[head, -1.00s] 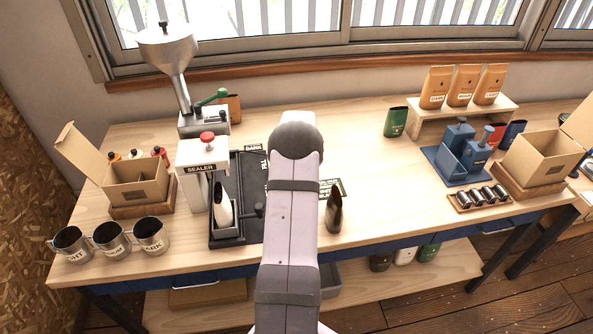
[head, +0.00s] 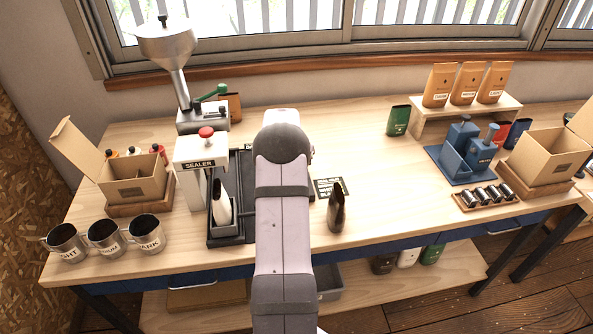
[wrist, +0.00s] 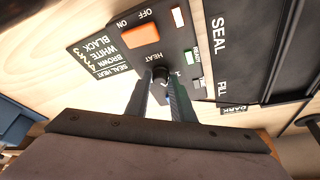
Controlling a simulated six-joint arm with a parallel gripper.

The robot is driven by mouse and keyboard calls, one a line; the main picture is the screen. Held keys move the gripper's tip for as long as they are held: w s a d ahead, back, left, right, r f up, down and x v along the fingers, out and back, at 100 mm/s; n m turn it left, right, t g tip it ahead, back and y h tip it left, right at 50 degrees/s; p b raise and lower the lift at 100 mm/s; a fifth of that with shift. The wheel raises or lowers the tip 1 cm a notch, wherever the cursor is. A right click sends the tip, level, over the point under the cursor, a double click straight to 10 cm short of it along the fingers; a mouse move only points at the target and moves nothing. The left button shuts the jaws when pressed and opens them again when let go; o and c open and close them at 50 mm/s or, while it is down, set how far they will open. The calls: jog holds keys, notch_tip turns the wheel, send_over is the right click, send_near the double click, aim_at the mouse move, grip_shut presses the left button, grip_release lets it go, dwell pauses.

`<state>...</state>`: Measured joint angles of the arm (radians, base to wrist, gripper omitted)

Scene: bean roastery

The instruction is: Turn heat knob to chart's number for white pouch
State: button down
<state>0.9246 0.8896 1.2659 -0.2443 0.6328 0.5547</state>
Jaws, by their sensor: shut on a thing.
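In the wrist view, the dark heat knob (wrist: 160,73) sits on a black control panel (wrist: 108,80) beside the word HEAT. My gripper (wrist: 160,82) is shut on the knob, one finger on each side. The fingers partly cover the scale, so the knob's setting is unclear. The seal heat chart (wrist: 107,52) is upside down at the panel's left, with rows for black, white and brown. White's number looks like 2, but is small. In the head view, a white pouch (head: 222,207) stands at the sealer (head: 203,158). My arm hides the gripper there.
The panel has an orange on/off switch (wrist: 141,34). A dark pouch (head: 336,210) stands right of my arm. Steel cups (head: 104,238) stand at the front left, near an open carton (head: 135,182). Bare tabletop lies between the dark pouch and the blue fixture (head: 463,152).

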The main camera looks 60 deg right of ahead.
jog(key=c, duration=1.5)
grip_release()
jog(key=shift+c, duration=0.2)
jog(key=b+v, duration=0.2)
jog(key=v, duration=0.5)
jog(key=shift+b, duration=0.3)
jog(key=shift+a+r, duration=0.1)
